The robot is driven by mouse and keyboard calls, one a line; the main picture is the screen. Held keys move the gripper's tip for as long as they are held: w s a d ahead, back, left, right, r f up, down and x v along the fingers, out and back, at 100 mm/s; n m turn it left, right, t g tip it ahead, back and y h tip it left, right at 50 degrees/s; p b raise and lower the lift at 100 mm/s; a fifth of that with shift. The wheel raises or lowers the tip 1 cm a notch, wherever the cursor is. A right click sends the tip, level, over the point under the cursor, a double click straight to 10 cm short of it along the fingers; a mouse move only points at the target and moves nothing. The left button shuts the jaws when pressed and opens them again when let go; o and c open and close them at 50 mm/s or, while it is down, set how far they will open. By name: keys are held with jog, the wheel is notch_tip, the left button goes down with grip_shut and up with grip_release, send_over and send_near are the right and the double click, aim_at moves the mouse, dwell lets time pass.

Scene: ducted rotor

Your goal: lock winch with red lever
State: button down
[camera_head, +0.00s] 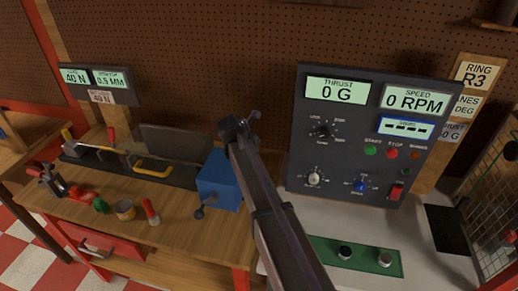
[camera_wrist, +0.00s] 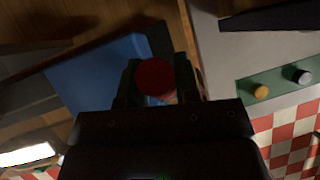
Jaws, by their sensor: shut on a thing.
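The blue winch box (camera_head: 218,182) stands at the right end of the wooden bench, with a dark crank (camera_head: 199,212) on its front left. In the wrist view the blue box (camera_wrist: 95,80) lies left of my gripper (camera_wrist: 157,80). The two dark fingers are shut on a round red end, apparently the red lever (camera_wrist: 154,76). The lever's shaft and base are hidden below this end. In the head view my arm crosses in front of the box's right side; the lever and my fingertips cannot be made out there.
A grey console (camera_head: 335,170) with displays and knobs stands to the right. Tools, a yellow handle (camera_head: 153,170) and a red-handled tool (camera_head: 150,211) are on the bench at left.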

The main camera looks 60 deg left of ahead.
jog(key=c, duration=0.8)
grip_release()
jog(key=shift+w, duration=0.1)
jog(key=shift+c, duration=0.2)
jog(key=shift+r, duration=0.1)
jog(key=p+v, duration=0.9)
jog(key=v, duration=0.1)
jog(key=shift+r, duration=0.3)
